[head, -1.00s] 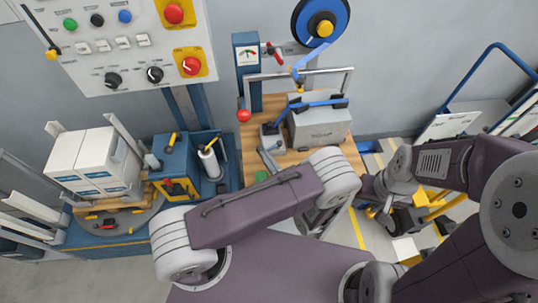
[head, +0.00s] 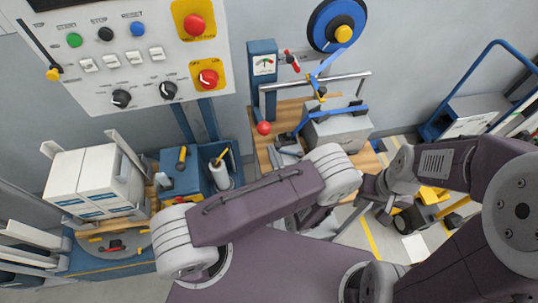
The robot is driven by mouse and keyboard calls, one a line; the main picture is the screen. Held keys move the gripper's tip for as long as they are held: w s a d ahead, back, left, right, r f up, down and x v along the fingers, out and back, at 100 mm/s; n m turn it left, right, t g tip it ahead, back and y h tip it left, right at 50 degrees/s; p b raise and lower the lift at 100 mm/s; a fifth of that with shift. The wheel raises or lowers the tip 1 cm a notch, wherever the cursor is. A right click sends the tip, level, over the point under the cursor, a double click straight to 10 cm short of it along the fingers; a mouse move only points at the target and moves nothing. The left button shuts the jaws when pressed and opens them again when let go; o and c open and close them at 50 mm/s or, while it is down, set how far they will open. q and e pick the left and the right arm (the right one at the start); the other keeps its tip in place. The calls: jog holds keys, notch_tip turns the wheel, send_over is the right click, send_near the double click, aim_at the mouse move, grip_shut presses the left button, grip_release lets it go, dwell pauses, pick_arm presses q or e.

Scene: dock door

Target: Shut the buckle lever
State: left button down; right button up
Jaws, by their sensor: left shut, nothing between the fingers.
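A grey case (head: 340,131) stands on the wooden bench top (head: 262,146), with a blue strap (head: 325,109) across it. A small grey metal buckle (head: 287,146) sits at the strap's left end, in front of the case. Its lever is partly hidden behind my left arm, so I cannot tell its angle. My left gripper (head: 311,216) is mostly covered by my own forearm, below and nearer than the buckle, with no contact visible.
A metal rail (head: 318,80) and a red-knobbed lever (head: 264,128) stand by the buckle. A blue strap reel (head: 337,25) hangs above. White cartons (head: 92,180) and a blue toolbox (head: 181,180) are left; a control panel (head: 120,55) is upper left. A blue cart (head: 480,115) stands right.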

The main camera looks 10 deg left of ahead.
pick_arm(q)
jog(key=shift+w+a, duration=0.15)
jog(key=shift+w, duration=1.05)
jog(key=shift+b, duration=0.3)
